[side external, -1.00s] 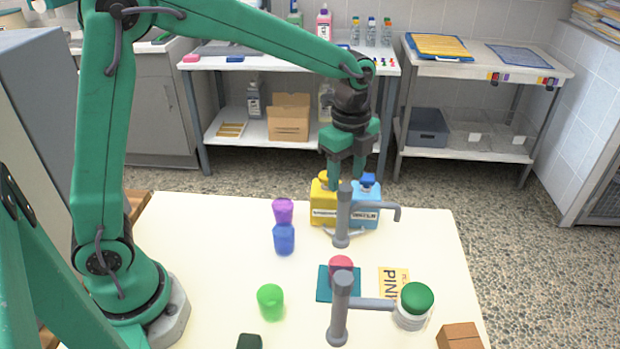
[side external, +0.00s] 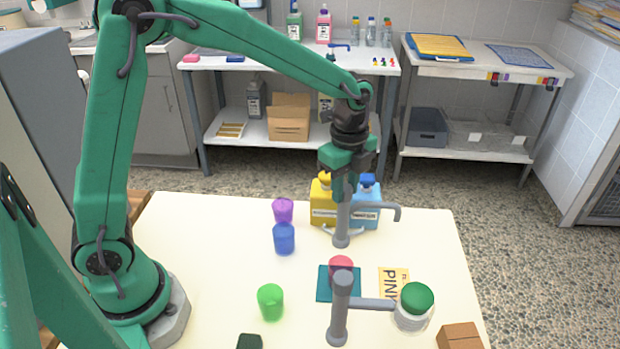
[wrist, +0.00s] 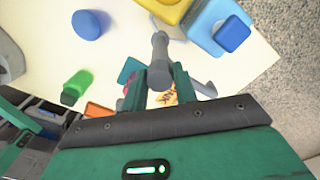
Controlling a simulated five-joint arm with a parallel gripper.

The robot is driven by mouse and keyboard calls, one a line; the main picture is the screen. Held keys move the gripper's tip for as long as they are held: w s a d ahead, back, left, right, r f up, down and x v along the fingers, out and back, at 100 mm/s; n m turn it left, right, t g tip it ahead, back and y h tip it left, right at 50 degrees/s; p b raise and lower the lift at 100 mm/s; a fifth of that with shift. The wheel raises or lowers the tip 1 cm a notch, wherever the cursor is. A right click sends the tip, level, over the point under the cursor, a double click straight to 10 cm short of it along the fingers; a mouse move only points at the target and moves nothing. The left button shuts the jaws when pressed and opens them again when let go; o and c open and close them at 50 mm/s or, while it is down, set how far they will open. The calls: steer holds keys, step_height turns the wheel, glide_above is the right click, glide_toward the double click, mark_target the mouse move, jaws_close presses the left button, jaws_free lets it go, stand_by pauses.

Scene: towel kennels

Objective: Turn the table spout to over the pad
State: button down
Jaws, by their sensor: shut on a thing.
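Two grey spouts stand on the table, each an upright post with a side arm. The rear spout (side external: 343,228) has its arm pointing right with a bent-down tip; it also shows in the wrist view (wrist: 159,62). The front spout (side external: 338,318) has its arm pointing right, to the jar with a green lid (side external: 415,300). The teal pad (side external: 325,292) lies between the two posts, with a red cup (side external: 340,268) on it. My gripper (side external: 344,192) is shut on the top of the rear spout's post, one finger on each side in the wrist view (wrist: 160,84).
A yellow bottle (side external: 322,203) and a blue bottle (side external: 367,205) stand close behind the rear spout. Purple (side external: 283,211), blue (side external: 284,239) and green (side external: 270,302) cups stand to the left. A PINK card (side external: 393,283) lies right of the pad. A brown block (side external: 460,336) is front right.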

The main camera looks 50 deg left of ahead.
steer(key=shift+m, duration=0.3)
steer(key=m, duration=0.8)
steer(key=shift+m, duration=0.3)
steer(key=m, duration=0.4)
steer(key=shift+m, duration=0.3)
steer(key=shift+r+m, duration=0.1)
steer(key=shift+m, duration=2)
steer(key=c, duration=1.1)
jaws_free()
